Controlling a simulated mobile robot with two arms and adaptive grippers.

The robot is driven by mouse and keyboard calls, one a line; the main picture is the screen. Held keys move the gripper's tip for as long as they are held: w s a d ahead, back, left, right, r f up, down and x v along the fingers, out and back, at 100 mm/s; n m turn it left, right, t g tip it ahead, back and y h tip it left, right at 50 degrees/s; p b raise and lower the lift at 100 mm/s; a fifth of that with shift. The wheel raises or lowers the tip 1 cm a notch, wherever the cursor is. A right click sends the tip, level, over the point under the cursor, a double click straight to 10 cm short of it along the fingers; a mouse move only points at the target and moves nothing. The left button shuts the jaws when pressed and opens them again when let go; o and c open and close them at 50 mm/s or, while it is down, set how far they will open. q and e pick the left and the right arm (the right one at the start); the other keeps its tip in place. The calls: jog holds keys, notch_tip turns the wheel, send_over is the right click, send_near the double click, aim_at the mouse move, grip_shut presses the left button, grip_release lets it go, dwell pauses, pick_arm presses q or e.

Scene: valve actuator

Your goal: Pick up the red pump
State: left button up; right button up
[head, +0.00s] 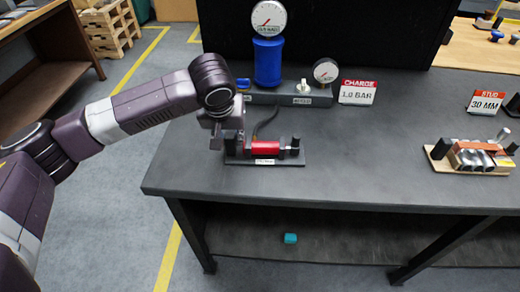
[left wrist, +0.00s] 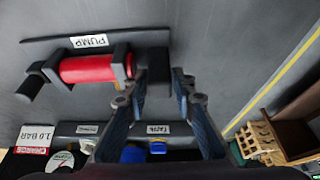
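The red pump (head: 265,148) is a red cylinder held between dark supports on a black base plate labelled PUMP, near the table's front left. It also shows in the left wrist view (left wrist: 90,69), with a black handle at its far left end and a dark block (left wrist: 158,66) at the other end. My left gripper (head: 222,136) is at the left end of the pump base. In the left wrist view my left gripper (left wrist: 159,78) has its fingers apart, with the dark block showing between or just beyond the tips. Contact cannot be told. My right gripper is not in view.
A blue cylinder (head: 268,62) with a gauge stands behind the pump on a grey base, beside a second gauge (head: 326,71) and a CHARGE 1.0 BAR sign (head: 357,92). A wooden tray of metal parts (head: 440,160) lies at right. The table between is clear.

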pick_arm(q)
grip_shut()
jog(key=shift+w+r, duration=0.1)
jog(key=shift+r, duration=0.1)
notch_tip(320, 180, up, 8)
jog(key=shift+r, duration=0.1)
jog(key=shift+f, duration=3.85)
